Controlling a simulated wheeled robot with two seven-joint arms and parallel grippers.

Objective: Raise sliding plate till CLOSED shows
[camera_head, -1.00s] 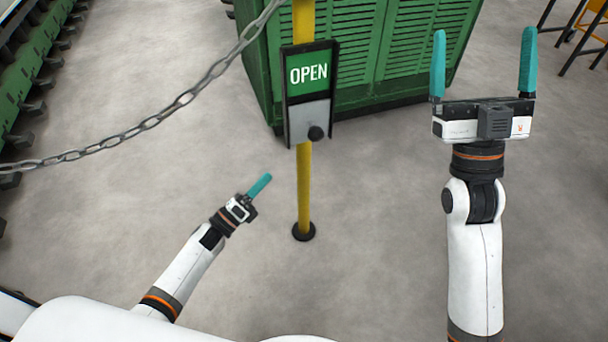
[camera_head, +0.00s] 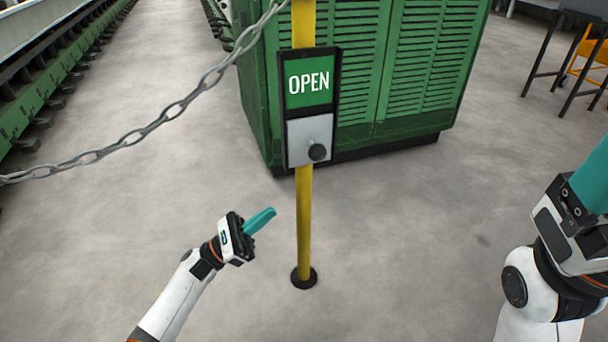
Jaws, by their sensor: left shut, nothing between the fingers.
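A sign in a black frame is fixed to a yellow post, and its green panel (camera_head: 309,83) reads OPEN. Below the word, a grey sliding plate (camera_head: 298,136) with a round black knob (camera_head: 317,152) covers the lower part of the frame. My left gripper (camera_head: 273,212) is shut and empty, low and left of the post, below the plate and apart from it. My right gripper (camera_head: 592,180) is at the right edge, partly cut off, with one teal finger showing; it is far from the sign.
The yellow post (camera_head: 304,225) stands on a round black base. A chain (camera_head: 170,112) runs from the post to the left edge. A green louvred cabinet (camera_head: 425,70) stands behind. Green machinery (camera_head: 40,95) lines the left, and dark stools (camera_head: 570,60) stand at far right. The grey floor between is clear.

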